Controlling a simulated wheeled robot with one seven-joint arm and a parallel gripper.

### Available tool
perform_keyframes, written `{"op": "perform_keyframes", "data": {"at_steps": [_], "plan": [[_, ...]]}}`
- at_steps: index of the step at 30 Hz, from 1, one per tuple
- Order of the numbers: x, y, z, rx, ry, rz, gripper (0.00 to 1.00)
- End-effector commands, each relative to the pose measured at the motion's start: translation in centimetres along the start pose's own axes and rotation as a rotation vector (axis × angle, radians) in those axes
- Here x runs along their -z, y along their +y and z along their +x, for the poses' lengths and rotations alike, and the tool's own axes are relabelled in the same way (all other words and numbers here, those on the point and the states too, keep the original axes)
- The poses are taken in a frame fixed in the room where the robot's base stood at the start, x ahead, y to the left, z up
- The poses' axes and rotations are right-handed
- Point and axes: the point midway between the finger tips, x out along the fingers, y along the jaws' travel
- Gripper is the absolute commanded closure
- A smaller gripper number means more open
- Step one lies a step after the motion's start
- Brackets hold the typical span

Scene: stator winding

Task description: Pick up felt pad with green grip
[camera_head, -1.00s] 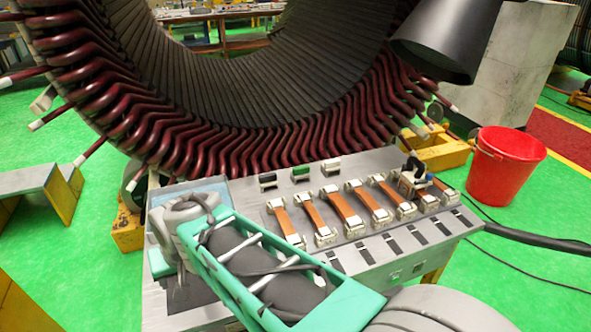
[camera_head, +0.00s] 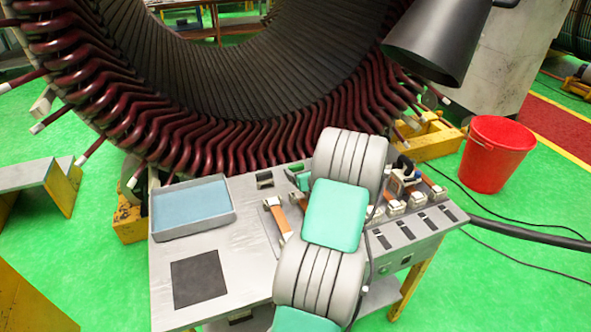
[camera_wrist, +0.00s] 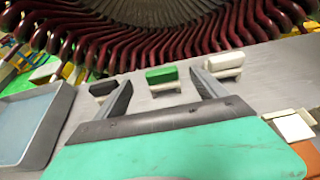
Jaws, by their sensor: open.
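The felt pad with the green grip (camera_wrist: 162,78) stands on the grey bench top in the wrist view, in the middle of a row of three pads, its pale base below the grip. My gripper (camera_wrist: 161,87) is open and empty. Its two dark fingers point toward the row, one to the left and one to the right of the green pad in the picture. I cannot tell how far the tips are from it.
A black-grip pad (camera_wrist: 103,89) stands left of the green one and a white-grip pad (camera_wrist: 224,64) right of it. The dark red stator coils (camera_head: 250,140) rise close behind. A blue-lined tray (camera_head: 192,232) lies left, orange strapped pieces in front.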

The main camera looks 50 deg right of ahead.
Motion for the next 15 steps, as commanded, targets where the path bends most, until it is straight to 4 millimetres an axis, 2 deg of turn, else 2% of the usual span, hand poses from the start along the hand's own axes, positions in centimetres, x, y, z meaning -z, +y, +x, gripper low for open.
{"op": "perform_keyframes", "data": {"at_steps": [9,15], "plan": [[-0.1,-0.1,4.6,-0.002,0.003,-0.004,0.18],[0.0,-0.1,5.5,0.000,0.002,-0.006,0.18]]}}
